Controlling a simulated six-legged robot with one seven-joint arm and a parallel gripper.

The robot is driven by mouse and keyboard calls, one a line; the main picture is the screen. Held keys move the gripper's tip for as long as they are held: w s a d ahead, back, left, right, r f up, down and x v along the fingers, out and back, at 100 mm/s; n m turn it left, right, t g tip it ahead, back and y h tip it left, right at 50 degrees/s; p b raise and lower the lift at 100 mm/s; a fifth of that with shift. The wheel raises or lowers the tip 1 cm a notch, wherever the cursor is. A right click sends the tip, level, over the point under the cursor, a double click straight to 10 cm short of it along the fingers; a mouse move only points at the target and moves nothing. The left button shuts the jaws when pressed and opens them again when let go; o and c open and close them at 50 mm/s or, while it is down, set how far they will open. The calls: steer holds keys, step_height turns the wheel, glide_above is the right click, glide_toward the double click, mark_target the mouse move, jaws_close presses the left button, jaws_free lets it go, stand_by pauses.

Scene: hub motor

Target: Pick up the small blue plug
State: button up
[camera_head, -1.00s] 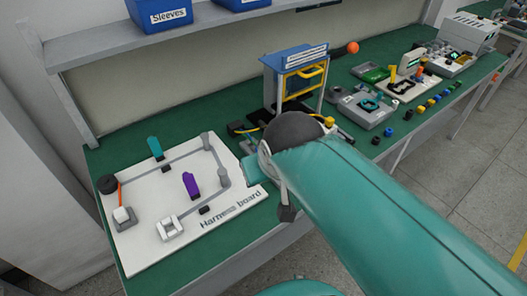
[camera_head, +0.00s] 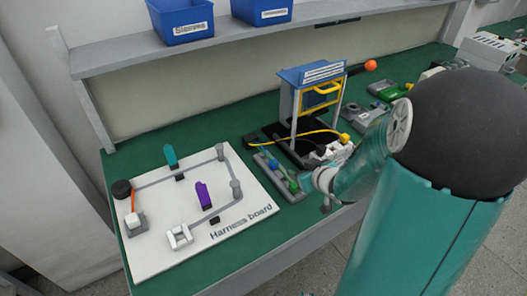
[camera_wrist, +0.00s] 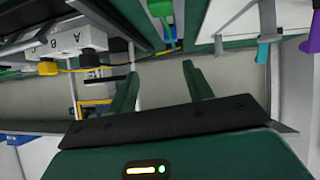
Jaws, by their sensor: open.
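A small blue plug (camera_head: 272,164) lies in a narrow grey tray (camera_head: 262,170) beside the harness board. A blue piece that looks like it also shows near the top of the wrist view (camera_wrist: 171,34), beyond a bright green piece. My gripper (camera_wrist: 160,76) is open and empty, its two dark green fingers spread apart. The blue piece lies beyond the fingertips in the wrist view, not between them.
A green plug (camera_head: 293,186) lies in the same tray. The white harness board (camera_head: 160,252) with a purple (camera_head: 203,195) and a teal piece (camera_head: 170,156) is to the left. A blue-topped stand (camera_head: 311,73) with a yellow cable rises behind the tray. Blue bins (camera_head: 181,24) sit on the shelf.

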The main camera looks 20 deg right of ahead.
steer(key=shift+s+a+f+t+y, duration=0.1)
steer(key=shift+a+f+t+y, duration=0.05)
steer(key=shift+f+y, duration=0.25)
steer(key=shift+s+a+f+t+y, duration=0.15)
steer(key=shift+f+y, duration=0.15)
steer(key=shift+f, duration=0.15)
steer(key=shift+w+a+f, duration=0.1)
steer(key=shift+w, duration=0.15)
glide_toward(275, 163)
steer(key=x, duration=0.3)
steer(key=shift+s+f, duration=0.1)
steer(key=shift+f, duration=0.2)
steer(key=shift+r+x, duration=0.2)
steer(key=shift+x, duration=2.6)
steer(key=shift+c, duration=0.4)
steer(key=c, duration=1)
